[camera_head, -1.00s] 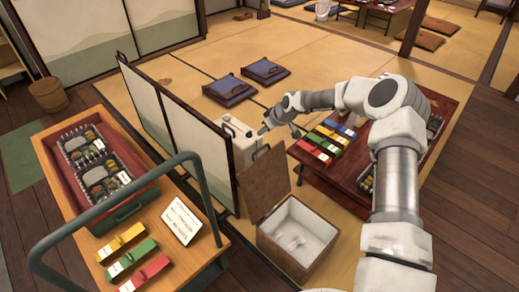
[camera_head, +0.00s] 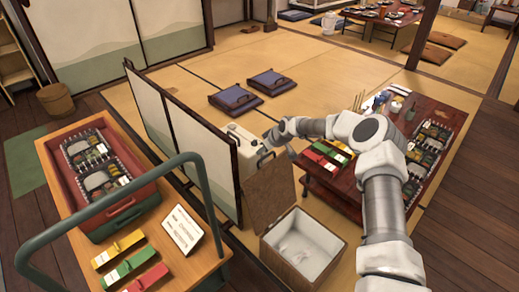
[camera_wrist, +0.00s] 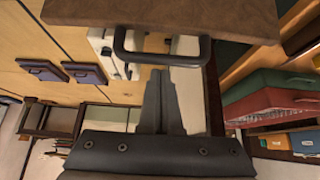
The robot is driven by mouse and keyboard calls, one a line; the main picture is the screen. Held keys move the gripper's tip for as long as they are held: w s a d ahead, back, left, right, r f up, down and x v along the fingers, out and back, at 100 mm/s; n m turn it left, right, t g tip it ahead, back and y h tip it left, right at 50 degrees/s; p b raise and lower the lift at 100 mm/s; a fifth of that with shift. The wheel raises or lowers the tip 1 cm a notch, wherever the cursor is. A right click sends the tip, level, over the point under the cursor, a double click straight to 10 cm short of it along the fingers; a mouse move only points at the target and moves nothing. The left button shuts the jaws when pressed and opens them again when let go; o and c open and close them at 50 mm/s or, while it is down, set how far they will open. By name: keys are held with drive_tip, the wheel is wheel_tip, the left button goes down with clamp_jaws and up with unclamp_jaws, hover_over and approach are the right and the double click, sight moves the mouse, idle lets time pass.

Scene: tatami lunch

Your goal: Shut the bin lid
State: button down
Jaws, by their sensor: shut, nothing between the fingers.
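The bin (camera_head: 297,270) is a wooden box with a white inside, standing on the tatami at the lower middle of the head view. Its brown lid (camera_head: 268,195) stands raised, nearly upright, on the bin's left side. In the wrist view the lid's brown edge (camera_wrist: 160,12) runs across the top, with a dark bar handle (camera_wrist: 160,59) in front of it. My gripper (camera_wrist: 160,72) is shut and empty, its fingertips close to the handle bar. I cannot tell whether they touch it. In the head view the fingers are largely hidden near the lid's upper edge.
A folding screen (camera_head: 190,140) and a cream box (camera_head: 243,150) stand left of the lid. A low red table (camera_head: 345,190) with colored packets is to the right. A wooden cart (camera_head: 210,270) with a green rail stands at the left.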

drive_tip(key=shift+s+d+r, duration=0.1)
drive_tip(key=shift+s+d, duration=0.5)
drive_tip(key=shift+s+d, duration=0.1)
